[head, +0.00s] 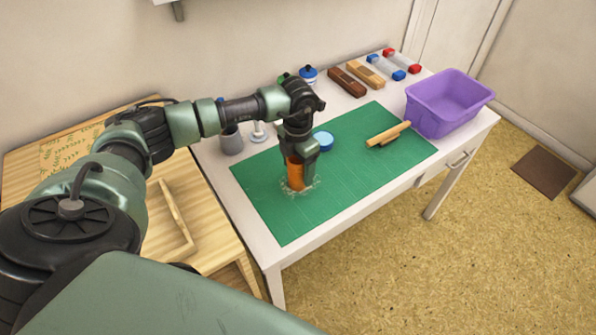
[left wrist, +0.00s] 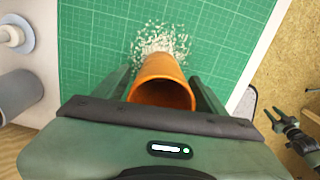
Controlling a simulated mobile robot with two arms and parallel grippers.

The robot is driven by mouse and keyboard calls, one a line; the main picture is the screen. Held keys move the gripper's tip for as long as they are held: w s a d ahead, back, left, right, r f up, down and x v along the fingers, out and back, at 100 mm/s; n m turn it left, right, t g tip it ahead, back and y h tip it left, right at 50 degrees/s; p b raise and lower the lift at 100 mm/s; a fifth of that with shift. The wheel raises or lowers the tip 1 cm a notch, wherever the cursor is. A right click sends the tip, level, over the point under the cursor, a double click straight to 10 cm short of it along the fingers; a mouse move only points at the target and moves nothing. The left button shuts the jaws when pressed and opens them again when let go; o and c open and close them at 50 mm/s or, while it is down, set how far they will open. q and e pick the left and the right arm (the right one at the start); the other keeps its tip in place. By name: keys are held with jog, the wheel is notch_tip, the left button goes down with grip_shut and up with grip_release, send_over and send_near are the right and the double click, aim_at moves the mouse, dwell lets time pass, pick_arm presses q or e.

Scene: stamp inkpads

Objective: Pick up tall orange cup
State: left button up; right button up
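The tall orange cup (head: 296,174) stands on the green mat (head: 262,205) with pale bits scattered around its base. In the left wrist view its open mouth (left wrist: 163,95) faces the camera. My left gripper (head: 298,158) points down over the cup, with one finger on each side of it in the left wrist view (left wrist: 163,88). The fingers are very close to the cup's sides; I cannot tell whether they touch it.
A purple bin (head: 448,103) stands at the table's right end. A wooden piece (head: 388,134) and a blue round item (head: 323,141) lie on the mat. A grey cup (head: 231,141) is left of the gripper. Stamps and blocks line the back.

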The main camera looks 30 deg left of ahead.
pick_arm(q)
jog(key=c, duration=1.1)
jog(key=shift+o, duration=0.2)
jog(key=shift+r, duration=0.2)
